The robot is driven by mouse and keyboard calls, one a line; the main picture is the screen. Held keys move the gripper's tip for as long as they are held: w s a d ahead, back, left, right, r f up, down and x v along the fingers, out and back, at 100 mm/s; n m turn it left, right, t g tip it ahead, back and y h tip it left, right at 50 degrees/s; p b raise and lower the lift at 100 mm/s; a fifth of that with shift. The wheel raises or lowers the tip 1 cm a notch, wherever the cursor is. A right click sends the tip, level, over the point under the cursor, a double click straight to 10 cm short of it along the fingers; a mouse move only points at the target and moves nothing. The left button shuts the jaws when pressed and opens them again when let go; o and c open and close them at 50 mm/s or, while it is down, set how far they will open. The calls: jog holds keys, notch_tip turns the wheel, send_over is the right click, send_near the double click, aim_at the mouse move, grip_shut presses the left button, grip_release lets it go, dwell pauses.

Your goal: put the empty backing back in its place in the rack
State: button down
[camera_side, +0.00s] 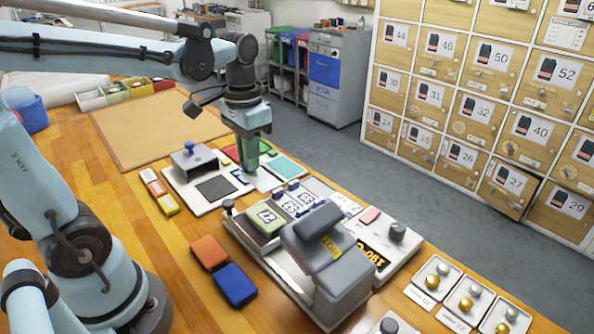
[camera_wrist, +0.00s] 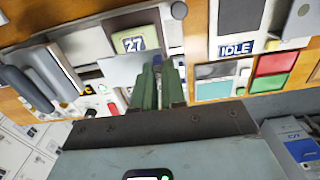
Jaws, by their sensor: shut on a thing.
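My gripper (camera_side: 250,162) is shut on a thin pale sheet, the backing (camera_side: 264,181), and holds it above the bench between the board with the dark pad and the press. In the wrist view the green fingers (camera_wrist: 160,75) close on the backing (camera_wrist: 120,68), whose face looks blank. Behind it a green tile marked 27 (camera_wrist: 135,40) lies on the press; it also shows in the side view (camera_side: 267,217). A row of white numbered plates with blue knobs, perhaps the rack (camera_side: 299,199), stands beside the press. I cannot tell which place in it is empty.
The grey press (camera_side: 325,250) stands close by on the right. A board with a dark pad (camera_side: 215,188) and a blue-knobbed block (camera_side: 193,160) lies left. Orange and blue pads (camera_side: 235,285) lie in front. White trays with knobs (camera_side: 470,295) stand right. Numbered lockers (camera_side: 500,100) are beyond.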

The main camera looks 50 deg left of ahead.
jog(key=shift+w+r, duration=0.15)
jog(key=shift+r, duration=0.45)
jog(key=w+d+f, duration=0.2)
jog(key=w+d, duration=0.2)
jog(key=w, duration=0.3)
jog(key=w+d+f, duration=0.2)
jog(key=w+d, duration=0.1)
jog(key=w, duration=0.5)
send_over(308, 182)
notch_tip(308, 182, down, 7)
jog(key=shift+f, duration=1.95)
jog(key=shift+f, duration=0.15)
jog(key=c, duration=1.2)
grip_release()
